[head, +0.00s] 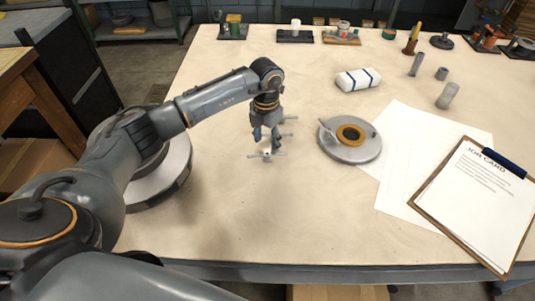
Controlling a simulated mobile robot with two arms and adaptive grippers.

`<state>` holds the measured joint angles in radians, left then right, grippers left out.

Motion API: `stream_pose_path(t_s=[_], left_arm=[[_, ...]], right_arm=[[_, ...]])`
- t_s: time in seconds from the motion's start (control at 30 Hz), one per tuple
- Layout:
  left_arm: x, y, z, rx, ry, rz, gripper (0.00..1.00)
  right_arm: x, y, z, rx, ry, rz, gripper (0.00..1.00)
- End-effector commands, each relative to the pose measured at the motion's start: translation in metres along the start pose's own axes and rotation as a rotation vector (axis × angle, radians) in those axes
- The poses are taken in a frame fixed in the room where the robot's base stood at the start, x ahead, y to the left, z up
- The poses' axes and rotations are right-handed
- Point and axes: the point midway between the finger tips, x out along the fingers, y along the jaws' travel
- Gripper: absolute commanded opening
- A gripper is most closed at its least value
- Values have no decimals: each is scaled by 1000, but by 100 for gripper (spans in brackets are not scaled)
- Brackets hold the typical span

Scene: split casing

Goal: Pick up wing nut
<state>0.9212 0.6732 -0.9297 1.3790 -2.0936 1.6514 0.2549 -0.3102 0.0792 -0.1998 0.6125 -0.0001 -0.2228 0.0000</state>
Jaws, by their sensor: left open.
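My left gripper (266,138) points down over the middle of the table and is open, with its fingers apart. A small grey metal piece with two wings, which looks like a wing nut (267,154), lies just below and in front of the fingertips. Two similar small grey pieces show just right of the gripper, one beside the fingers (287,134) and one farther back (291,118); the gripper partly hides them. I cannot tell whether the fingers touch any of them. A round grey casing (349,151) with an orange-brown ring lies to the right. My right gripper is out of view.
White paper sheets (402,168) and a clipboard with a job card (480,202) lie on the right. Small parts line the back edge. The table's front middle is clear.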

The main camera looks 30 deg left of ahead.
Motion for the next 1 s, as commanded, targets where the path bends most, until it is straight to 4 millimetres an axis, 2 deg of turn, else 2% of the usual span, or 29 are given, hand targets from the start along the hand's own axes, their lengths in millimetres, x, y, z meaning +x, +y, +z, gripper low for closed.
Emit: stream_pose_path(t_s=[0.2, 0.4, 0.63, 0.67, 0.9, 1.0], left_arm=[[25, -4, -2, -1, 6, -2, 53], [49, -3, -1, 0, 1, -1, 53], [52, -3, -1, 0, 0, 0, 53], [52, -3, -1, 0, 0, 0, 51], [52, -3, -1, 0, 0, 0, 2], [52, -3, -1, 0, 0, 0, 0]], right_arm=[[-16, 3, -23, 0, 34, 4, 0], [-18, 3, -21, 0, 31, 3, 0], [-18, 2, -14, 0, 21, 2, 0], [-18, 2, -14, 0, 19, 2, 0], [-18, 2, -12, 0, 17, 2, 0], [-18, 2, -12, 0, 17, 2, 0]])
